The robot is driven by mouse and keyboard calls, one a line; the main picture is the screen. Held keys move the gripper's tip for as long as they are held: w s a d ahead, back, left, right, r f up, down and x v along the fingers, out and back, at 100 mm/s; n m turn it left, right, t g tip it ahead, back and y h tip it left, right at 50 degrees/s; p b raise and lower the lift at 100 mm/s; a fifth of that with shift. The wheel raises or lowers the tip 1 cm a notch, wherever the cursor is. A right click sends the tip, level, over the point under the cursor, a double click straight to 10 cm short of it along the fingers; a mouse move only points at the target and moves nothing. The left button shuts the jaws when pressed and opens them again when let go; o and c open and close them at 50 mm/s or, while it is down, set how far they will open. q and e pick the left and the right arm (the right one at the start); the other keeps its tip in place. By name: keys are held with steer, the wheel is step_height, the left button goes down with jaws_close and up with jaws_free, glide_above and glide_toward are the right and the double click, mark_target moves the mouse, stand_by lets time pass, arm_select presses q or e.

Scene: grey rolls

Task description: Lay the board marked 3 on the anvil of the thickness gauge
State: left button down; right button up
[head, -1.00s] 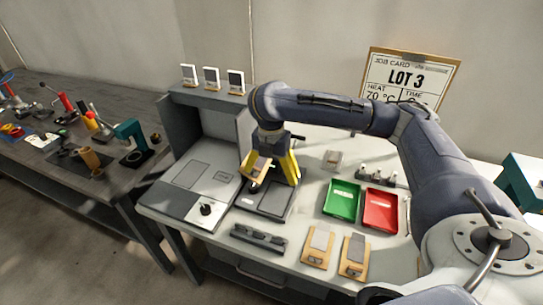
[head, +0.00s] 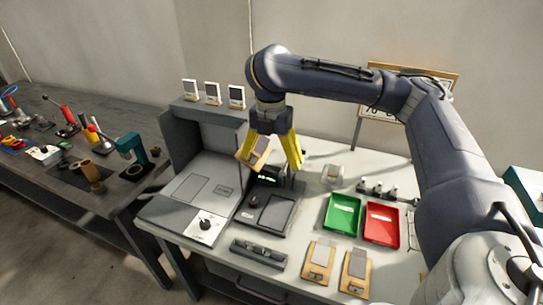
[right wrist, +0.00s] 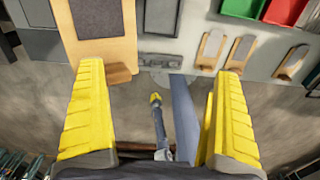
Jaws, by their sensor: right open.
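My right gripper (head: 281,168) is open above the black device with a lit display (head: 272,212). A wooden board with a grey pad (head: 257,150) is raised at its left-hand finger; in the right wrist view that board (right wrist: 120,45) lies left of the gap between the fingers (right wrist: 160,110), clear of the other finger. What bears it I cannot tell. Two similar boards (head: 318,262) (head: 355,274) lie at the table's front. No number is readable on any. A teal C-shaped device (head: 132,150) stands on the dark bench; I cannot tell whether it is the thickness gauge.
Green (head: 343,215) and red (head: 381,224) trays sit right of the black device. Another teal device (head: 525,190) is at the right edge. My right arm crosses the back.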

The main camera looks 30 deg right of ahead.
steer(key=shift+r, duration=0.25)
jaws_close()
stand_by(0.8)
stand_by(0.6)
